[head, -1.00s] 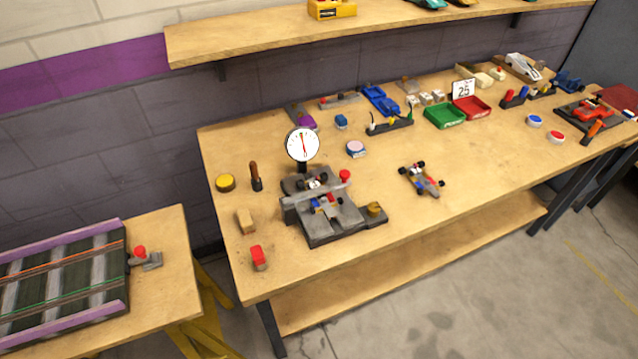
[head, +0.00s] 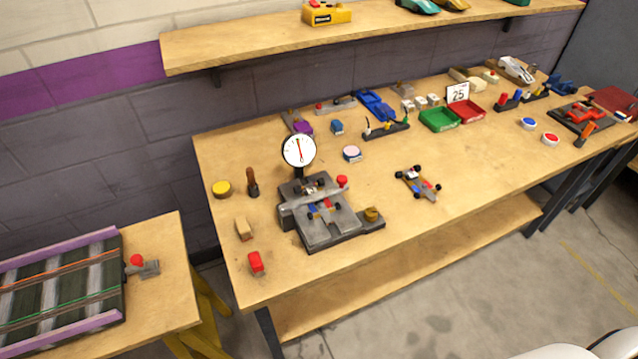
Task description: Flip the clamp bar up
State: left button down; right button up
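A dark grey fixture (head: 325,233) stands on the left part of the long wooden bench in the head view. A light grey clamp bar (head: 308,201) lies across it, low and roughly level, near a red knob (head: 342,181). A round white dial gauge (head: 299,152) on a post stands at its back. Small red and blue parts sit on the fixture by the bar. Neither of my grippers shows in the head view; a white piece of my own body shows at the bottom right edge.
A loose car chassis (head: 418,183) lies right of the fixture. A red block (head: 256,263), a tan block (head: 242,228), a wooden-handled tool (head: 252,183) and a yellow disc (head: 221,189) lie to its left.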

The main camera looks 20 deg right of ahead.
aim_at(342, 179)
jog(key=l+u, duration=1.05)
jog(key=l, duration=0.3)
jog(key=k+l, duration=0.15)
jog(key=l, duration=0.25)
jog(key=l+u, duration=0.15)
jog(key=l, duration=0.3)
jog(key=k+l+u, duration=0.1)
jog(key=l, duration=0.3)
jog(key=k+l+u, duration=0.1)
jog(key=l, duration=0.25)
jog(key=k+l, duration=0.15)
jog(key=l, duration=0.25)
jog(key=k+l+u, duration=0.15)
jog(key=l, duration=0.25)
jog(key=k+l, duration=0.15)
jog(key=l, duration=0.25)
jog(key=k+l, duration=0.15)
jog(key=l, duration=0.25)
jog(key=k+l, duration=0.15)
jog(key=l, duration=0.25)
jog(key=k+l, duration=0.1)
jog(key=l, duration=0.3)
jog(key=k+l, duration=0.15)
jog(key=l, duration=0.2)
